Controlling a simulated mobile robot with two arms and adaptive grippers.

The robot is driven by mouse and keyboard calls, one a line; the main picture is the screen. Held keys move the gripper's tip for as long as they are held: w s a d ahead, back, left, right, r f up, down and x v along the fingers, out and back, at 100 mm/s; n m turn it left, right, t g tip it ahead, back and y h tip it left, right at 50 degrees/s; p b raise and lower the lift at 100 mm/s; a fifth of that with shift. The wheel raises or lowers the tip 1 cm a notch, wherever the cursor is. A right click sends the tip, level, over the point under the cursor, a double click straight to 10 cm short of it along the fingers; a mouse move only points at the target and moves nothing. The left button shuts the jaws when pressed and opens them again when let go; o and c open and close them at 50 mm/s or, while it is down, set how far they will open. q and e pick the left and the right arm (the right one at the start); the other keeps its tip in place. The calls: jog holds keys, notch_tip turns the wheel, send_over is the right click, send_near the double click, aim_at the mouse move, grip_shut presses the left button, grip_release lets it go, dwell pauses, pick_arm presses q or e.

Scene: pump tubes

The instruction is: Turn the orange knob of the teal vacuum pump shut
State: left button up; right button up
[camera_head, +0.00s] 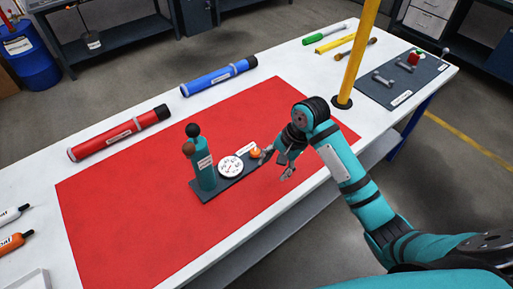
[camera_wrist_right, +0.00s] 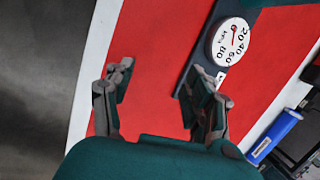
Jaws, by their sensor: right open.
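The teal vacuum pump (camera_head: 204,172) stands upright on a dark base plate (camera_head: 213,192) on the red mat. Its white round gauge (camera_head: 231,167) also shows in the right wrist view (camera_wrist_right: 230,42). The orange knob (camera_head: 255,153) sits at the far right end of the plate. My right gripper (camera_head: 277,166) is open and empty, just right of the knob, with one finger close beside it; I cannot tell if they touch. In the right wrist view the open gripper (camera_wrist_right: 158,82) has bare red mat between its fingers. The knob does not show there, perhaps hidden behind the right-hand finger. My left gripper is out of view.
A red tube (camera_head: 120,133) and a blue tube (camera_head: 218,76) lie left of and behind the red mat (camera_head: 110,205). A yellow post (camera_head: 360,50) rises near my right arm. A dark board with small parts (camera_head: 404,80) lies at the right. The mat's front is clear.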

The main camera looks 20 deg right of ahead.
aim_at(255, 151)
jog(key=w+d+r+m+y, duration=0.1)
jog(key=w+d+r+m, duration=0.3)
jog(key=w+r+m, duration=0.65)
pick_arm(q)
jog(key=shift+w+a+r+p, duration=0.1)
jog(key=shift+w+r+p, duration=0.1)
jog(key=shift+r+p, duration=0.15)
pick_arm(e)
jog(key=a+f, duration=0.2)
jog(key=f, duration=0.2)
jog(key=a+f+n, duration=0.1)
jog(key=a+f, duration=0.1)
jog(key=f, duration=0.3)
jog(key=a+f+n, duration=0.1)
jog(key=a+f, duration=0.1)
jog(key=f, duration=0.3)
jog(key=shift+s+a+f, duration=0.1)
jog(key=shift+s+a, duration=0.1)
jog(key=shift+a, duration=0.05)
